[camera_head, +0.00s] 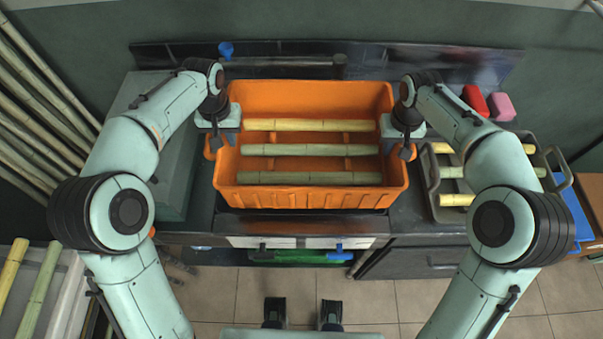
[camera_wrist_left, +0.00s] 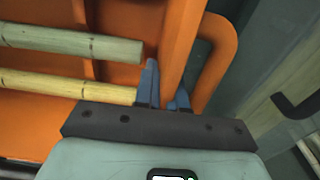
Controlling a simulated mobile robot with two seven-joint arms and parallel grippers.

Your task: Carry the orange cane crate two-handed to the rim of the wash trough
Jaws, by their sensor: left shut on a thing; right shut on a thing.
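The orange cane crate (camera_head: 300,198) is in the middle of the head view, over the dark counter. It looks level and holds 3 cane pieces lying crosswise. My left gripper (camera_head: 215,143) is shut on its left side wall, and my right gripper (camera_head: 404,146) is shut on its right side wall. In the left wrist view, the blue fingers (camera_wrist_left: 163,92) straddle the orange wall (camera_wrist_left: 182,45) beside the looped handle. The crate hides what is directly beneath it, so I cannot clearly make out the wash trough or tell whether the crate touches its rim.
A grey tray (camera_head: 433,190) with canes stands right of the crate. Red (camera_head: 475,100) and pink (camera_head: 501,106) items lie behind it. A blue knob (camera_head: 226,50) stands at the back. Long canes (camera_head: 35,110) lean at the left. Tiled floor (camera_head: 265,290) shows in front.

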